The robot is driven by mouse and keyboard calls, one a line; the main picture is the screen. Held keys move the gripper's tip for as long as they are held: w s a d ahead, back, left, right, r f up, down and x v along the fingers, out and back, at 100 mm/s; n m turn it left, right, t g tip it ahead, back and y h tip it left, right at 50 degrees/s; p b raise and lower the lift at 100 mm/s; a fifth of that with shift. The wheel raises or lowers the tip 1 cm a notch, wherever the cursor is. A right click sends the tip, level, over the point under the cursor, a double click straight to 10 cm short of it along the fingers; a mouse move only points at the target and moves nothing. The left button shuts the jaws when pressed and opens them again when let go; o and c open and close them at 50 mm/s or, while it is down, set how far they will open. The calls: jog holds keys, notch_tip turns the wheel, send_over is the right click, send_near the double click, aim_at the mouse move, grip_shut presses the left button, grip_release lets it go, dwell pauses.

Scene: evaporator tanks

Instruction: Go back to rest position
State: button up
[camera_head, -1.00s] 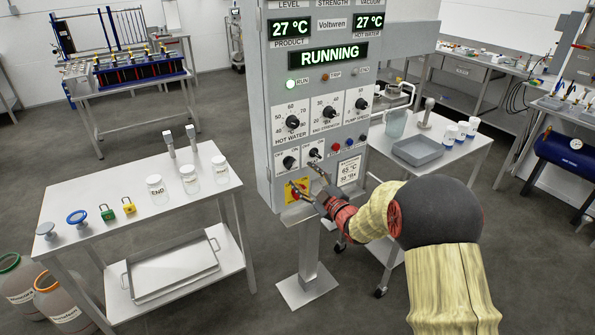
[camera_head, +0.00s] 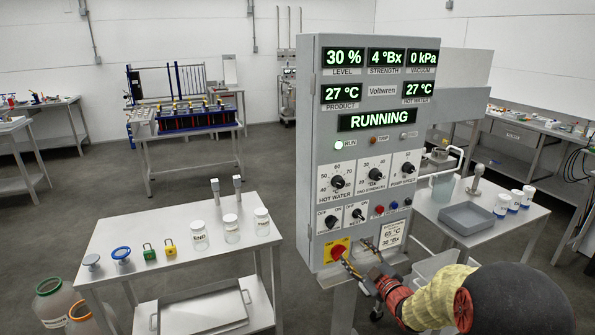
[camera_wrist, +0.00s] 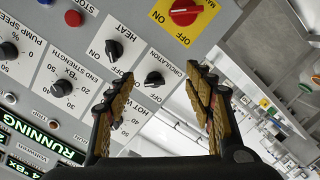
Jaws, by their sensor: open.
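My gripper (camera_head: 357,268) is open and empty, close in front of the lower part of the grey control panel (camera_head: 318,150). In the wrist view my gripper (camera_wrist: 165,85) has its fingers spread in front of the panel face, with the circulation knob (camera_wrist: 154,79) and heat knob (camera_wrist: 114,50) showing between or near them. Whether a fingertip touches the panel cannot be told. The red main switch on its yellow plate (camera_head: 338,252) sits just left of the fingers.
A left steel table (camera_head: 135,240) holds jars, valves and padlocks, with a tray (camera_head: 205,312) on its lower shelf. Open floor lies behind the left table.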

jog(key=s+d+f+m+g+h, duration=0.3)
jog(key=d+f, duration=0.1)
jog(key=f, duration=0.5)
jog(key=s+d+f+m+g+h, duration=0.25)
jog(key=s+d+m+g, duration=0.2)
jog(key=s, duration=0.55)
jog(key=s+a+r+m+g, duration=0.2)
jog(key=s+a+r, duration=0.15)
jog(key=s, duration=0.55)
jog(key=s+a+r+m+g, duration=0.1)
jog(key=s+a+r+g, duration=0.15)
jog(key=s+r, duration=0.4)
jog(key=s+a+r+m+g, duration=0.1)
jog(key=s+a+r+m, duration=0.15)
jog(key=s, duration=0.85)
jog(key=s+a+r+n+t+y, duration=0.1)
jog(key=s+a+r, duration=0.3)
jog(key=r, duration=0.5)
jog(key=shift+s+a+n+t, duration=0.2)
jog(key=shift+a+n+t, duration=0.3)
jog(key=shift+t, duration=0.3)
jog(key=shift+a, duration=0.1)
